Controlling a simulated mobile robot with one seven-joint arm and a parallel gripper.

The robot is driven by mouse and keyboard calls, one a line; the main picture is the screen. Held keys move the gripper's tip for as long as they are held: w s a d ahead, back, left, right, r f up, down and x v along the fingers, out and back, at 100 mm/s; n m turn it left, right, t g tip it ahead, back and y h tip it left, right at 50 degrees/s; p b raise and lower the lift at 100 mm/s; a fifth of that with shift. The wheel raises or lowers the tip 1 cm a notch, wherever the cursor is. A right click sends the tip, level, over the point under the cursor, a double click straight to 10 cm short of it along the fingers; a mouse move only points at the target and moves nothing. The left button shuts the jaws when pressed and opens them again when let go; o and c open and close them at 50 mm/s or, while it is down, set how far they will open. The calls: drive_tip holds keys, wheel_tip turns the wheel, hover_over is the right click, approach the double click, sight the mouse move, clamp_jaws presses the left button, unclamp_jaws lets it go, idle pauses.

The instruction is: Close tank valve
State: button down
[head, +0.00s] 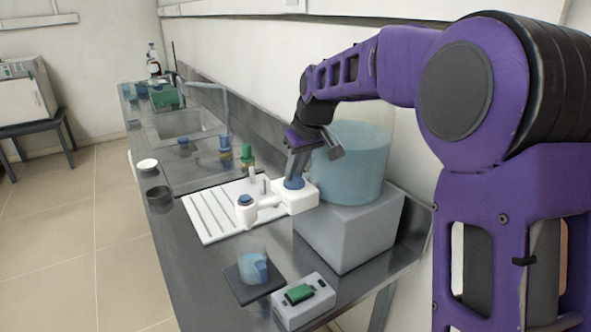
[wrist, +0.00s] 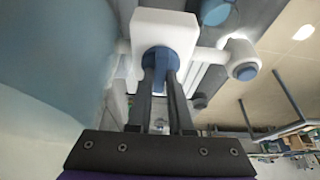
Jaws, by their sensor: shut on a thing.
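The tank (head: 355,165) is a large translucent blue cylinder on a grey block at the right of the counter. A white valve body (head: 300,200) sits at the tank's near left and carries a blue round knob (head: 294,184). My gripper (head: 294,168) reaches down from above and is shut on this knob. In the wrist view, the fingers (wrist: 161,70) lie on either side of the blue knob (wrist: 160,54), with the white valve body (wrist: 165,22) around it. The fingers hide part of the knob, so its angle is unclear.
A second blue knob (head: 245,199) caps a white pipe to the left, over a ribbed white drainboard (head: 208,218). A blue mug (head: 254,268) and a box with a green switch (head: 301,294) are in front. A sink (head: 185,124) and green-capped bottle (head: 247,156) stand behind.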

drive_tip(key=c, duration=0.8)
unclamp_jaws()
drive_tip(key=v, duration=1.7)
drive_tip(key=shift+s+r, duration=0.15)
